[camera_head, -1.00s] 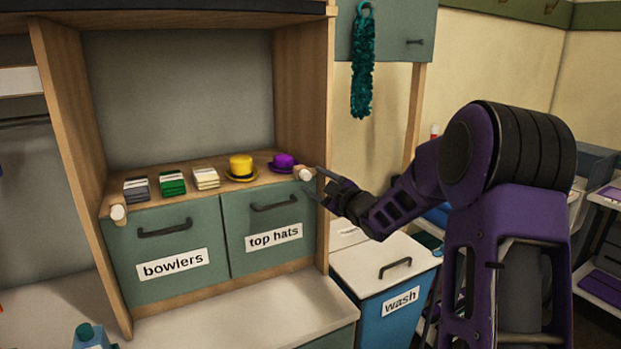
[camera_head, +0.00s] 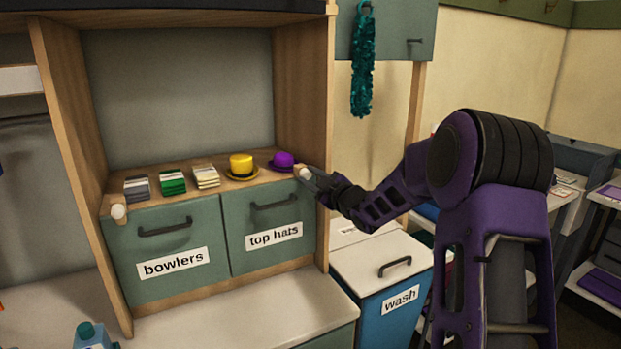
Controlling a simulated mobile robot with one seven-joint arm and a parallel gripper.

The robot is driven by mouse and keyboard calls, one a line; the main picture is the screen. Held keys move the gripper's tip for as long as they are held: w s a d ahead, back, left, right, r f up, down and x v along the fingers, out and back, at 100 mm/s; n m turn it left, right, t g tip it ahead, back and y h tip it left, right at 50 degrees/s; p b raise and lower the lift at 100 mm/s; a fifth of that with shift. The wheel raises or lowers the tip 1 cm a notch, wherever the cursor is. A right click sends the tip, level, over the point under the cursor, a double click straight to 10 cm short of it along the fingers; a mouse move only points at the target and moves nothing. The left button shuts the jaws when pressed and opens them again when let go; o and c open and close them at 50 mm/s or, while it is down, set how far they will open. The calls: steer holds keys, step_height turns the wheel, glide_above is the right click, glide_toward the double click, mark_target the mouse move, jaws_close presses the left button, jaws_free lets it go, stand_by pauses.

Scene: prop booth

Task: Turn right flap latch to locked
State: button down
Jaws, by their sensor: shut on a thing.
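The right flap latch (camera_head: 302,172) is a small pale knob at the right end of the shelf's front edge, above the "top hats" flap (camera_head: 240,232). My gripper (camera_head: 308,177) comes in from the right and is shut on this latch. The fingers partly cover the latch, and I cannot tell its turned position. The left flap latch (camera_head: 118,211) is a similar pale knob at the left end, above the "bowlers" flap (camera_head: 140,283). Both flaps look closed.
On the shelf (camera_head: 213,189) stand a yellow hat (camera_head: 241,165), a purple hat (camera_head: 283,160) and several stacks of cards or cloths (camera_head: 172,181). The cubby's right wooden side (camera_head: 318,110) rises close to my gripper. A "wash" bin (camera_head: 385,305) stands below my arm.

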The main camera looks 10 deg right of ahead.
steer(key=shift+m, duration=0.3)
steer(key=m, duration=0.4)
steer(key=shift+f, duration=0.1)
steer(key=m, duration=0.4)
steer(key=shift+m+t, duration=0.4)
steer(key=m, duration=0.4)
steer(key=shift+m+h+p, duration=0.3)
steer(key=shift+m, duration=0.1)
steer(key=m, duration=0.4)
steer(key=shift+f+t+h, duration=0.1)
steer(key=shift+t+h, duration=0.2)
steer(key=shift+m+p, duration=0.3)
steer(key=shift+m, duration=0.1)
steer(key=c, duration=0.6)
jaws_free()
